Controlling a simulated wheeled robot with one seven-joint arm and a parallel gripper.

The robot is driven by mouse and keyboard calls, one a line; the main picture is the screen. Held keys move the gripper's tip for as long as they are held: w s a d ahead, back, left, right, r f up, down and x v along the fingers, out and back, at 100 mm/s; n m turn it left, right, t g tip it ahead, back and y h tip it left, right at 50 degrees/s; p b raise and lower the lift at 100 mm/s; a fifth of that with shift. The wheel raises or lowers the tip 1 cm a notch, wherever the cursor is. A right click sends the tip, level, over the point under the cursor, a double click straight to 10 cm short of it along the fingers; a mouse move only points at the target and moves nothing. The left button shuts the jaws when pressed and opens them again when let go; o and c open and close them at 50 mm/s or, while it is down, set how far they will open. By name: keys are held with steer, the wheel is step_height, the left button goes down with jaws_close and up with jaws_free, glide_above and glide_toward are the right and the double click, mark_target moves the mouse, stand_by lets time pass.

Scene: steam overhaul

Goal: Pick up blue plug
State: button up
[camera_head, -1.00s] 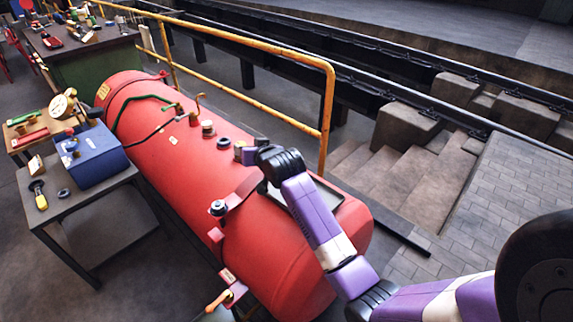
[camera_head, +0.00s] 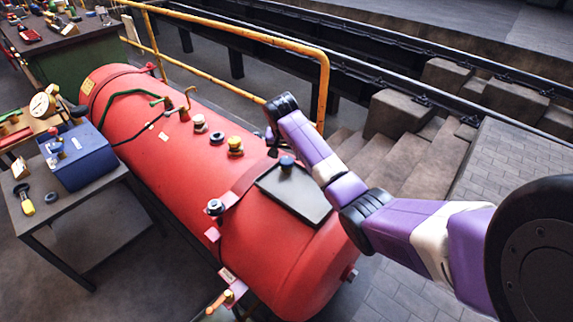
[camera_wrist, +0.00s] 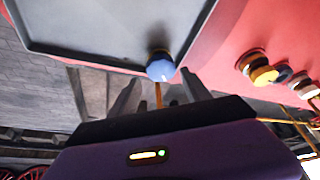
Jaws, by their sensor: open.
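The blue plug (camera_head: 287,163) stands on a dark grey tray (camera_head: 305,205) on top of the red tank, near the tray's far edge. In the wrist view the blue plug (camera_wrist: 160,66) shows as a round blue head just beyond the fingertips, roughly centred between them. My gripper (camera_wrist: 160,92) is open, its two dark fingers apart with nothing between them. The plug does not appear to be touched. In the head view my gripper is mostly hidden by my arm, beyond the tray's far side.
Several fittings, one a yellow-topped fitting (camera_head: 235,146), stand on the red tank (camera_head: 150,135) left of the tray. A yellow railing (camera_head: 235,84) runs behind the tank, close to my wrist. A side table with a blue box (camera_head: 84,158) stands at left.

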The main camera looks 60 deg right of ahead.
mark_target(287, 160)
steer(key=x, duration=0.5)
steer(key=shift+w+a+f, duration=0.1)
steer(key=shift+a, duration=0.05)
steer(key=c, duration=1.1)
jaws_close()
